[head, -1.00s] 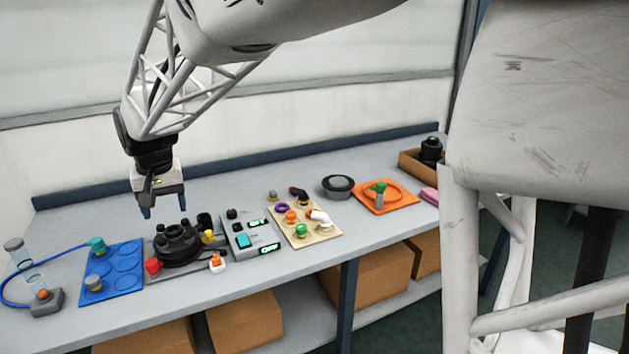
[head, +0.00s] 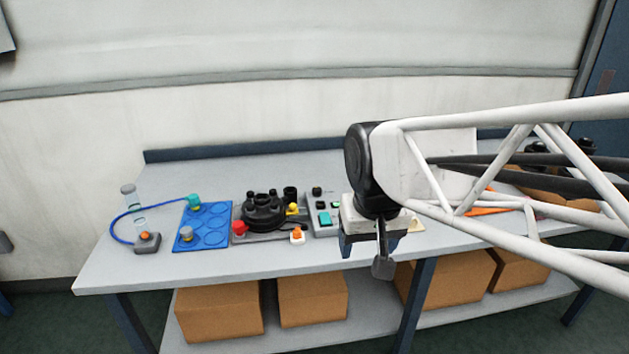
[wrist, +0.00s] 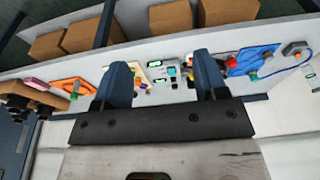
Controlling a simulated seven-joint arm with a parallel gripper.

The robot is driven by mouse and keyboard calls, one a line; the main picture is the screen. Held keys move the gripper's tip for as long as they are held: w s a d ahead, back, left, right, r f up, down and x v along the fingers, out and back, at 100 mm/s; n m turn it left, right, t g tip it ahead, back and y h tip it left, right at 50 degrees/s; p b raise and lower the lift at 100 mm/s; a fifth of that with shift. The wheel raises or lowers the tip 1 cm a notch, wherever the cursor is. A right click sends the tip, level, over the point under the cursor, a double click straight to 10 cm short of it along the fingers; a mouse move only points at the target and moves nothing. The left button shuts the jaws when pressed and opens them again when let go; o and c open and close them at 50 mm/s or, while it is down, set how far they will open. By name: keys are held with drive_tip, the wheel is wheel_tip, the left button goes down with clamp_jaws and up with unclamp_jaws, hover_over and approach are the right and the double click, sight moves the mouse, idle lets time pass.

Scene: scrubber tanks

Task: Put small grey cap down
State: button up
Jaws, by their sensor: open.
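A small grey cap with a tan tint (head: 186,233) sits on the front left of the blue mat (head: 214,238) in the head view. I cannot tell whether it is the task's cap. Another small grey cap stood by the beige board earlier; that spot is now hidden behind my arm. My gripper (head: 370,248) is open, in front of the bench's right half and well right of the blue mat. In the wrist view, nothing is held between the dark blue fingers (wrist: 162,75).
A black round fixture (head: 264,212) stands on a grey plate beside the mat. A control box (head: 322,218) is right of it. A tube stand with a blue hose (head: 146,242) is at the left. Cardboard boxes (head: 218,312) fill the lower shelf. The back left bench top is clear.

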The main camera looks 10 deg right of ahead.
drive_tip(key=s+d+f, duration=0.2)
drive_tip(key=s, duration=0.5)
drive_tip(key=shift+s+d+f, duration=0.2)
drive_tip(key=shift+f, duration=0.2)
